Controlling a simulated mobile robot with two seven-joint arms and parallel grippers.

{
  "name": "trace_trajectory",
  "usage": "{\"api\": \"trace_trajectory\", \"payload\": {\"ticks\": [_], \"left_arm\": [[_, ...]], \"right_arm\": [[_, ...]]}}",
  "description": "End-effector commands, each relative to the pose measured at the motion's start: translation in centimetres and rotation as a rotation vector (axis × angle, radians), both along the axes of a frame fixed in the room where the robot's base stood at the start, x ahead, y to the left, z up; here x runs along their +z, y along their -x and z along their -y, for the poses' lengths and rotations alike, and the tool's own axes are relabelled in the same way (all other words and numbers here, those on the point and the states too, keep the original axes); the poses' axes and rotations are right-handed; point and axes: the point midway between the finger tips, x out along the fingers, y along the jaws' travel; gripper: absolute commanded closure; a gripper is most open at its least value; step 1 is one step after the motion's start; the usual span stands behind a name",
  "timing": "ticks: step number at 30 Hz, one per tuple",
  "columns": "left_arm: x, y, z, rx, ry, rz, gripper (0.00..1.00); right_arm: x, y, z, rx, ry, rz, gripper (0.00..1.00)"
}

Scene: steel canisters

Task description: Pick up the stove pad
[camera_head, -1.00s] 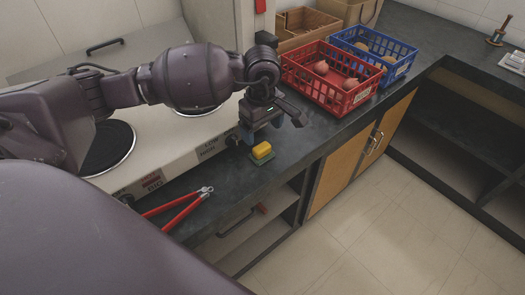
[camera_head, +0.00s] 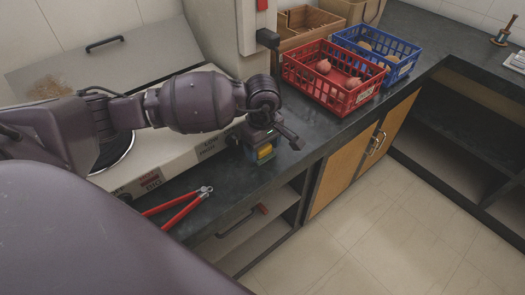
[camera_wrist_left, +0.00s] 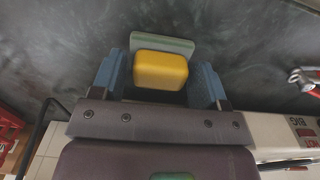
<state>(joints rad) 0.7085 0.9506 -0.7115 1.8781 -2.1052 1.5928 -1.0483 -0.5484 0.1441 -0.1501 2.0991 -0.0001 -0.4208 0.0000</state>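The stove pad (camera_head: 264,153) is a yellow block on a green base. It sits on the dark counter near the front edge and is mostly covered by my left gripper (camera_head: 260,142) in the head view. In the left wrist view the pad's yellow block (camera_wrist_left: 161,70) lies between the two blue fingers of my left gripper (camera_wrist_left: 162,82), with its green base showing behind. The fingers stand on either side of the block, with a small gap visible at the left; contact at the right is unclear. My right gripper is not in view.
Red-handled pliers (camera_head: 178,209) lie on the counter left of the pad. A red basket (camera_head: 333,79) and a blue basket (camera_head: 374,52) stand to the right at the back. The stove (camera_head: 165,150) is behind the pad. The counter right of the pad is clear.

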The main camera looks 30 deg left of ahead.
Motion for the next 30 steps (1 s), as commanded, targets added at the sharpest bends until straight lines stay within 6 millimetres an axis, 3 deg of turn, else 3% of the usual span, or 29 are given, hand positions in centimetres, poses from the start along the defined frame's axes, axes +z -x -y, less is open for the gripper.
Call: {"api": "trace_trajectory", "payload": {"ticks": [1, 7, 17, 23, 30], "left_arm": [[0.0, 0.0, 0.0, 0.000, 0.000, 0.000, 0.40], [0.0, 0.0, 0.0, 0.000, 0.000, 0.000, 0.70], [0.6, -0.1, 0.0, 0.000, 0.000, 0.002, 0.71], [3.8, -0.1, 0.0, 0.000, -0.001, 0.007, 0.71], [10.0, -0.1, 0.0, 0.000, -0.001, 0.009, 0.71]], "right_arm": [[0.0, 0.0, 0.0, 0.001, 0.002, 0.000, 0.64], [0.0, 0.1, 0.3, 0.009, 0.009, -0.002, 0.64], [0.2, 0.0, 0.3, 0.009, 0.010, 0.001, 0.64], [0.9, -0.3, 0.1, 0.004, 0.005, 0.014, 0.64], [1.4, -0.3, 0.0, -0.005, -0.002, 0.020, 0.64]]}}
